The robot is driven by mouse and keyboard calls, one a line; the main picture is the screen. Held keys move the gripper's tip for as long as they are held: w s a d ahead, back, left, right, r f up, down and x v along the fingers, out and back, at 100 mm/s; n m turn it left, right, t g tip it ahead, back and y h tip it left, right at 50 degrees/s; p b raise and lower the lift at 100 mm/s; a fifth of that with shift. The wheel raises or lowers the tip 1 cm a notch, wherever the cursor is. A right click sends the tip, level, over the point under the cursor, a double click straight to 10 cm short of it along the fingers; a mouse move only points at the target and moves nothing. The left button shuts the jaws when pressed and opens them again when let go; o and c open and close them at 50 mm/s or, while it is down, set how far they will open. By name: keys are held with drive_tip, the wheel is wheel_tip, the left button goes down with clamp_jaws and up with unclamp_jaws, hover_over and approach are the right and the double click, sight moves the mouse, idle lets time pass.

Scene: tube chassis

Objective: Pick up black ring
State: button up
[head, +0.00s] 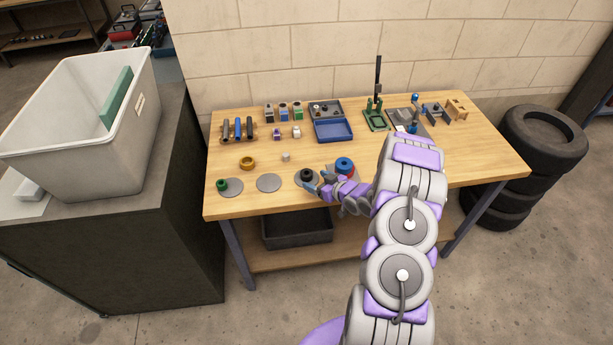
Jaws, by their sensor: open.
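The black ring (307,174) sits on a grey disc (297,182) near the front edge of the wooden table. My gripper (318,186) is open, just right of the black ring and close to it. One finger overlaps the ring's right side in the head view. I cannot tell whether it touches the ring. My arm reaches in from the lower right.
A blue ring (344,163) stands right behind my gripper. A blue tray (334,131) and several fixtures stand farther back on the table (420,185).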

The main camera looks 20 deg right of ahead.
sight(310, 175)
drive_tip(key=x, duration=0.5)
drive_tip(key=shift+w+d+r+b, duration=0.1)
drive_tip(key=shift+w+d+b, duration=0.15)
drive_tip(key=shift+d+b, duration=0.15)
drive_tip(key=shift+a, duration=0.1)
drive_tip(key=shift+c, duration=0.4)
drive_tip(key=c, duration=1.1)
drive_tip(key=shift+r, duration=0.15)
